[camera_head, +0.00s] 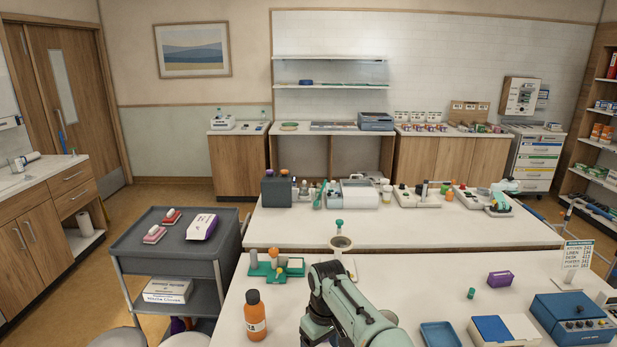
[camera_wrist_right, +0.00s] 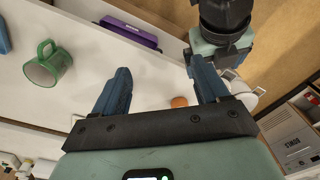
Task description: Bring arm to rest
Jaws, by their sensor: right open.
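My right gripper (camera_wrist_right: 157,63) shows in the right wrist view with its two blue-grey fingers spread apart and nothing held between them. It hangs over a white surface (camera_wrist_right: 90,72) and its edge. In the head view a pale green and dark arm (camera_head: 345,308) of mine rises from the bottom edge over the near white table (camera_head: 420,290). Its gripper cannot be made out there. My left gripper shows in neither view.
An orange bottle (camera_head: 255,316) stands left of the arm, near a green rack (camera_head: 276,270). A blue tray (camera_head: 440,335), purple box (camera_head: 499,279) and blue device (camera_head: 573,320) are to the right. A grey cart (camera_head: 150,240) stands left. The wrist view shows a green mug (camera_wrist_right: 48,63).

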